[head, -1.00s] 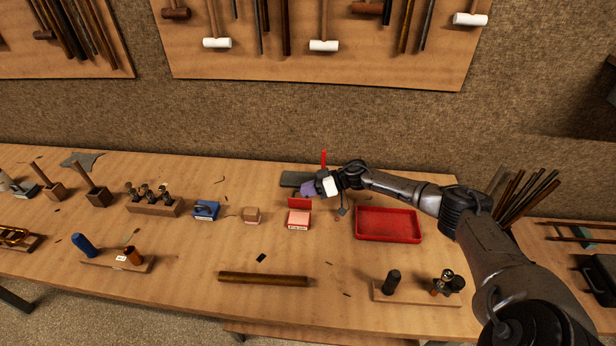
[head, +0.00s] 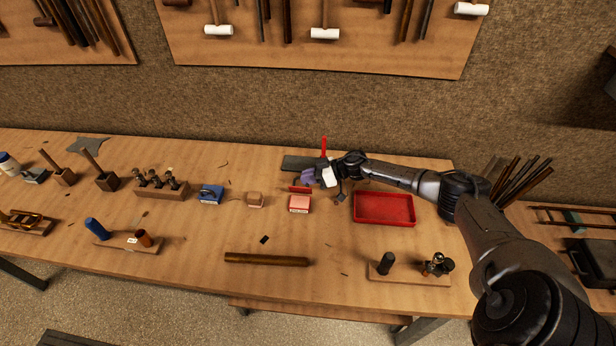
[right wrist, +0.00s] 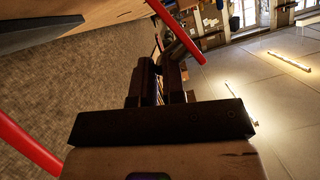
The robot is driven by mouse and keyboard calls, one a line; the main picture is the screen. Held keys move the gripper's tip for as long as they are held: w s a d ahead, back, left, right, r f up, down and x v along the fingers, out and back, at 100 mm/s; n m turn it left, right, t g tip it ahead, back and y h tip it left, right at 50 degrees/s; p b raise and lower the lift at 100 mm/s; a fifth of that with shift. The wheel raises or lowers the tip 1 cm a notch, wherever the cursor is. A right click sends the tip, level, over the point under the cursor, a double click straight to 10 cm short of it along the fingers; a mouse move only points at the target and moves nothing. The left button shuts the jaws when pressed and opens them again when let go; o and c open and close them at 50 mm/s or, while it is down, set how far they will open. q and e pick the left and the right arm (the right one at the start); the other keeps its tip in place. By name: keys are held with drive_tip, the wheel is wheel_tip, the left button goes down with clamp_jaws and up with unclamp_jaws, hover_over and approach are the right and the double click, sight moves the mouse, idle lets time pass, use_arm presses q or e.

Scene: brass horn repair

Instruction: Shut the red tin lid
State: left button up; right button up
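The small red tin (head: 299,206) stands on the bench with a pale label on its front and a pinkish inside showing. Its red lid (head: 299,189) stands raised at the tin's back edge, so the tin is open. My right gripper (head: 309,179) is just behind and above the lid, with purplish fingertips. I cannot tell whether it touches the lid. The tin does not show clearly there. My left gripper is out of view.
A red tray (head: 384,222) lies right of the tin. A small wooden block (head: 255,200) and a blue tin (head: 210,195) stand to the left. A dark flat slab (head: 300,162) lies behind.

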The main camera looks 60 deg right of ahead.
drive_tip(key=shift+o, duration=1)
drive_tip(key=p+v, duration=0.2)
drive_tip(key=v, duration=1.1)
drive_tip(key=shift+s+d+r+p, duration=0.15)
drive_tip(key=shift+s+d+p, duration=0.05)
drive_tip(key=shift+s+p, duration=0.15)
